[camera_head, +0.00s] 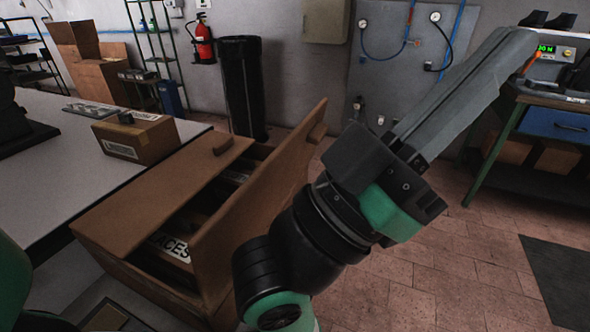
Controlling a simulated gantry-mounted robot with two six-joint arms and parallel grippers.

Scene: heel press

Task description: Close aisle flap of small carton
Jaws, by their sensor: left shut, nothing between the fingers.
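An open brown carton (158,280) stands at lower left beside the grey table. Its left flap (150,205) lies low and nearly flat over part of the opening. Its right flap, on the open-floor side (262,205), stands up steeply and leans to the right. A dark gap between the flaps shows a white label ending in "ACES" (172,246). My left gripper (512,48) is to the right of the carton, its long grey fingers shut and empty, pointing up and right away from it. The forearm covers part of the right flap's lower edge. My right gripper is not in view.
A closed, taped carton (137,137) sits on the grey table (60,180). A black bin (243,90) and a fire extinguisher (202,40) are at the back. A workbench (545,125) stands at right.

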